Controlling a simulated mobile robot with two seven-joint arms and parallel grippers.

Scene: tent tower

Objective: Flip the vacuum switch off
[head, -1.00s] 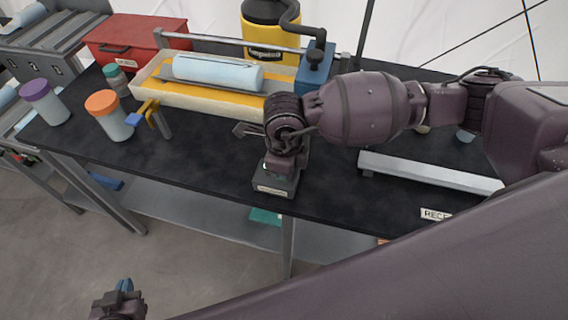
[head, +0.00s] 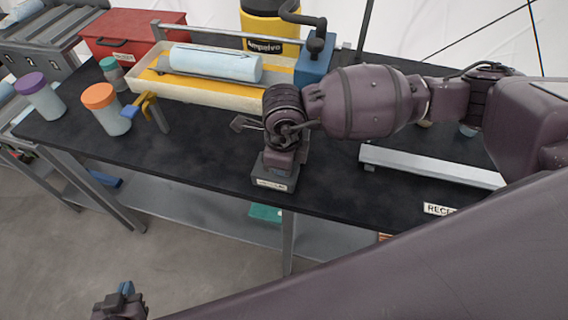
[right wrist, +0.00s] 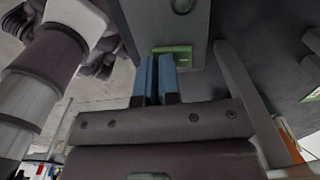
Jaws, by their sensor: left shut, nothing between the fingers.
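The switch box (head: 273,183) is a small grey box with a pale label at the front edge of the black table. My right arm's wrist covers its top in the head view, and that gripper's fingers are hidden there. In the right wrist view the blue fingertips (right wrist: 157,62) of my right gripper lie close together, right by the green switch (right wrist: 178,53) on a grey face. Whether they touch it, and which way the switch is tipped, I cannot tell. The yellow vacuum (head: 268,30) stands at the back. My left gripper (head: 126,288) is shut and empty, low at the left, away from the table.
A cream tray (head: 190,95) with a pale roll (head: 215,64) lies behind the switch box. A purple-lidded jar (head: 40,97) and an orange-lidded jar (head: 105,108) stand left. A red case (head: 130,35) is at the back. A metal bar (head: 430,166) lies right. Black tabletop (head: 200,150) is bare left of the box.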

